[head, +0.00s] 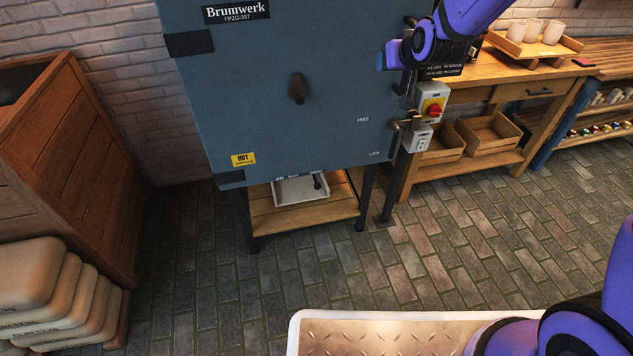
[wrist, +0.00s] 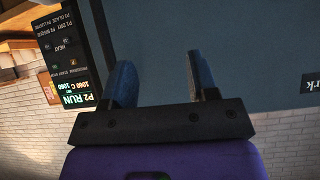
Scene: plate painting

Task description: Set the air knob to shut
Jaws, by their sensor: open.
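The kiln (head: 260,120) has a large blue-grey door marked "Brumwerk". Under its lower edge is a small dark knob (head: 318,182), beside small white lettering that seems to read "AIR". Its exact setting is too small to tell. My gripper (wrist: 163,85) is open and empty in the wrist view, with two blue fingers apart. In the head view the purple end of my arm is at the kiln's upper right, well above the knob. The knob is not in the wrist view. A control display (wrist: 75,60) appears upside down there, reading "P2 RUN" and "1060 C".
A yellow-and-red switch box (head: 432,103) stands right of the kiln, near the door latch (head: 404,123). A white tray (head: 297,192) sits under the kiln. A wooden bench (head: 480,88) is at right, a wooden cabinet (head: 75,150) at left. The brick floor in front is clear.

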